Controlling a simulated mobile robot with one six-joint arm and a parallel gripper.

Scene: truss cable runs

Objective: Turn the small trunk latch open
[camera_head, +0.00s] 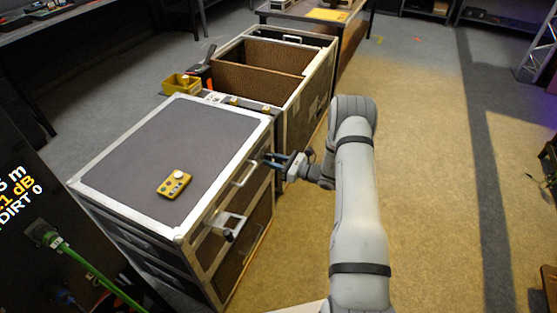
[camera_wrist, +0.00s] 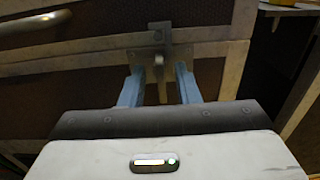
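The small trunk (camera_head: 125,150) is a dark case with silver edges, standing at the left in the head view. Its latch (camera_wrist: 160,62) is a small metal plate with a narrow lever, upright in the wrist view, on the silver band of the trunk's front. My gripper (camera_head: 270,160) is at the trunk's front near its far right corner. In the wrist view its two blue fingers (camera_wrist: 158,82) stand apart, one on each side of the lever's lower end. I cannot tell whether either finger touches it. The latch is too small to make out in the head view.
A yellow remote (camera_head: 174,184) lies on the trunk lid. A larger open case (camera_head: 262,82) stands behind. The floor to the right (camera_head: 430,190) is clear.

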